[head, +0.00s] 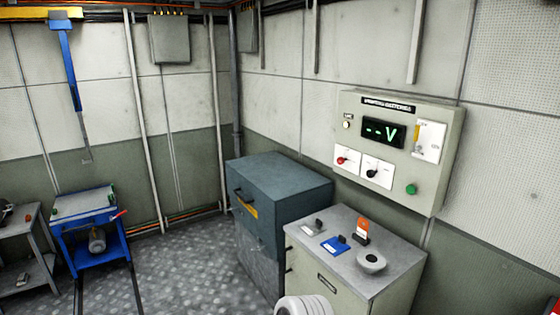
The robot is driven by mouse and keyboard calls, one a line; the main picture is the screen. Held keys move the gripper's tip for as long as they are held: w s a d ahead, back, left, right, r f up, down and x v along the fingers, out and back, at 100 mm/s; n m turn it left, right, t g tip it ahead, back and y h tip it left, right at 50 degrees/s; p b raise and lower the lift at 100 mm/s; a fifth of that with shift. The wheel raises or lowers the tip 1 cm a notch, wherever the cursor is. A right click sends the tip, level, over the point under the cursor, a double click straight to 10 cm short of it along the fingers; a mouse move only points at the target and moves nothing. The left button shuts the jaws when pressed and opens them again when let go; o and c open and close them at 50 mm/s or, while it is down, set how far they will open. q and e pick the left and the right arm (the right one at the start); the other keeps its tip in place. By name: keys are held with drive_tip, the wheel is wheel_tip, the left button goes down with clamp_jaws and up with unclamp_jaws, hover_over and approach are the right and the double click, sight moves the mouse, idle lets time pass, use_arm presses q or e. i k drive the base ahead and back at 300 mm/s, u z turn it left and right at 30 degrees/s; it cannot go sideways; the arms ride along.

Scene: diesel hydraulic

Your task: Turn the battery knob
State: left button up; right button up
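A beige control panel (398,178) is fixed to the wall at the right. Its display (383,132) shows green dashes and a "V". Below it are two white plates, one with a red knob (341,160) and one with a black knob (372,173). The labels are too small to read, so I cannot tell which one is the battery knob. A green button (411,189) sits at the lower right and a yellow-and-white switch plate (428,140) at the upper right.
A grey cabinet (325,277) stands below the panel; small switches, a blue plate (335,246), an orange tag (362,226) and a round grey object (372,262) are on it. A blue-grey chest (290,180) stands left of it. A blue stand (85,205) is far left. Floor between is clear.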

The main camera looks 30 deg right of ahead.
sight(370, 173)
drive_tip(key=z, duration=0.2)
drive_tip(key=i, duration=1.75)
drive_tip(key=z, duration=0.95)
